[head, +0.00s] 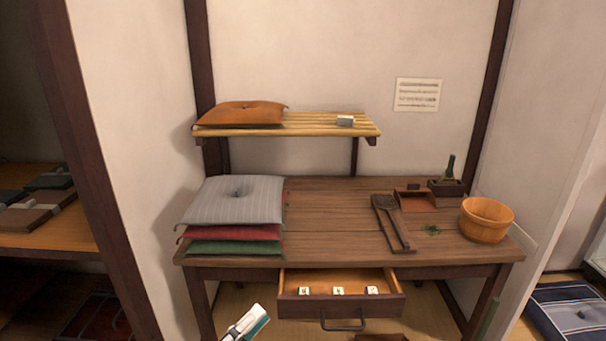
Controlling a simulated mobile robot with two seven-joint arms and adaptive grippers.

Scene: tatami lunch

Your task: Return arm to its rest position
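Part of my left gripper (246,324) shows at the bottom edge, left of the drawer front. It appears as a small pale and teal shape with dark edges, cut off by the frame. Whether its fingers are open or shut, or hold anything, cannot be made out. My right gripper is out of view.
A wooden desk (335,215) has its drawer (341,305) pulled out, with small white blocks inside. Stacked cushions (233,202), a dustpan (415,199), a dark scoop-like tool (392,222) and a wooden bucket (486,220) stand on it. A slatted shelf (305,125) hangs above.

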